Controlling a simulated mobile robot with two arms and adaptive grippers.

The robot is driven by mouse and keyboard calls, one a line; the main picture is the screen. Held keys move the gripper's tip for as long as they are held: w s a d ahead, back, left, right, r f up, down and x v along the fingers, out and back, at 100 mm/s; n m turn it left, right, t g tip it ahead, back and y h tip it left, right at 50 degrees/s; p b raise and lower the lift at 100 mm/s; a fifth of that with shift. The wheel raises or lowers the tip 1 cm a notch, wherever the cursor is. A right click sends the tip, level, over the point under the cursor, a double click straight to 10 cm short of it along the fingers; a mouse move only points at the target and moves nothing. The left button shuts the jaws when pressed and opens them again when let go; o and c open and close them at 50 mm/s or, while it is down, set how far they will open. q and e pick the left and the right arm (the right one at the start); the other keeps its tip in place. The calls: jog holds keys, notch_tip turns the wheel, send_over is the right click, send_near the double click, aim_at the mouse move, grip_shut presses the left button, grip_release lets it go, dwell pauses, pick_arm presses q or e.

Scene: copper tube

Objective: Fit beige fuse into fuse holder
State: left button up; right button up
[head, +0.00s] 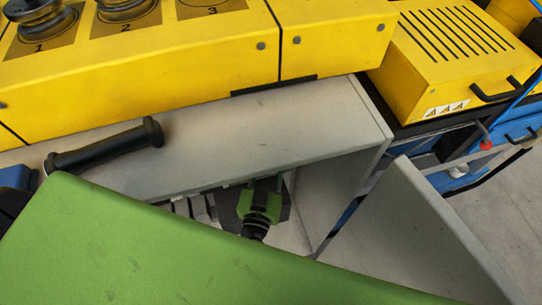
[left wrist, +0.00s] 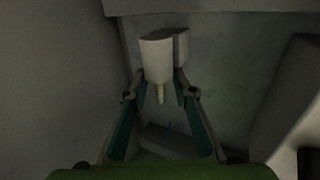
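In the left wrist view, two pale blocky parts (left wrist: 157,57) stand side by side at the grey back surface; they look like the fuse or its holder, but I cannot tell which. A small beige pin (left wrist: 160,93) sticks out below the nearer one. My left gripper (left wrist: 157,91) is open, its two teal-lined fingers apart on either side of the pin and the block's lower end; contact cannot be made out. In the head view, part of my green and black left wrist (head: 258,208) shows under the cabinet top, its fingertips hidden. My right gripper is not in view.
The grey cabinet (head: 240,135) has its door (head: 430,230) open at the right. Cabinet walls leave little room around the left gripper. My green arm covers the foreground.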

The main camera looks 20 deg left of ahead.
pick_arm(q)
jog(key=shift+r, duration=0.2)
jog(key=s+d+p, duration=0.1)
jog(key=s+p, duration=0.1)
jog(key=s, duration=1)
jog(key=shift+d, duration=0.25)
